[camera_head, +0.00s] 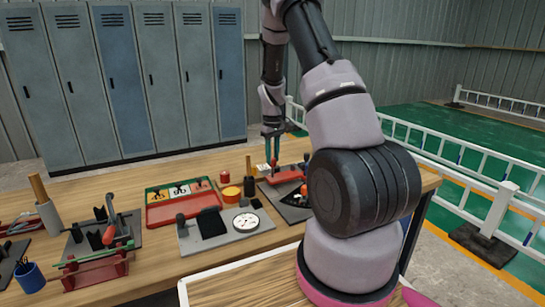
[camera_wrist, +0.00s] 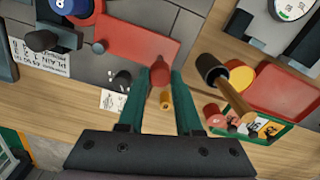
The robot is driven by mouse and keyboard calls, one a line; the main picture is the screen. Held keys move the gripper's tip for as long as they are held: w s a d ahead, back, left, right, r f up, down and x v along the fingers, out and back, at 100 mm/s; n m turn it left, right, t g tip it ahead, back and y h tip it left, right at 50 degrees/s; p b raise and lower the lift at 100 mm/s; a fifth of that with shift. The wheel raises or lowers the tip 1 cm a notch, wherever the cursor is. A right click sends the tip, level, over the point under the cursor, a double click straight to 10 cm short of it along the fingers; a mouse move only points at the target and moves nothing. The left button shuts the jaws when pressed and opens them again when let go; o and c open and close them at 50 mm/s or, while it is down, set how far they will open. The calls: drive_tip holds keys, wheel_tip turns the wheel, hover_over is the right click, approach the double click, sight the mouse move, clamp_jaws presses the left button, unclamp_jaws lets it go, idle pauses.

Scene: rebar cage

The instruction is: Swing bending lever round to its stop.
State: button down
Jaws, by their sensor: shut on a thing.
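The bending lever's red grip (camera_wrist: 159,75) stands between my gripper's two green fingers in the wrist view. My gripper (camera_wrist: 160,80) is shut on this grip. A flat red piece (camera_wrist: 140,38) lies just beyond it on a grey plate (camera_wrist: 85,45). In the head view my gripper (camera_head: 273,150) points down at the grey plate (camera_head: 290,208) with the red piece (camera_head: 285,175), near the right end of the bench. The lever's stop cannot be told apart.
On the wooden bench (camera_head: 150,175) are a red and green tray (camera_head: 180,202), a grey plate with a dial (camera_head: 245,221), an orange round piece (camera_head: 231,194) and a dark cup with a wooden handle (camera_head: 249,186). They stand left of my gripper. Lockers are behind.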

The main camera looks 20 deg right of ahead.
drive_tip(key=shift+s+a+n, duration=0.1)
drive_tip(key=shift+s+n, duration=0.5)
drive_tip(key=shift+s, duration=0.1)
drive_tip(key=s+d+n, duration=0.2)
drive_tip(key=s+n, duration=0.7)
drive_tip(key=s, duration=0.1)
drive_tip(key=shift+s+d, duration=0.35)
drive_tip(key=shift+s, duration=0.05)
drive_tip(key=shift+s+d+f, duration=0.1)
drive_tip(key=shift+s+d, duration=0.05)
drive_tip(key=shift+s, duration=0.1)
drive_tip(key=c, duration=0.6)
unclamp_jaws()
drive_tip(key=shift+s, duration=0.1)
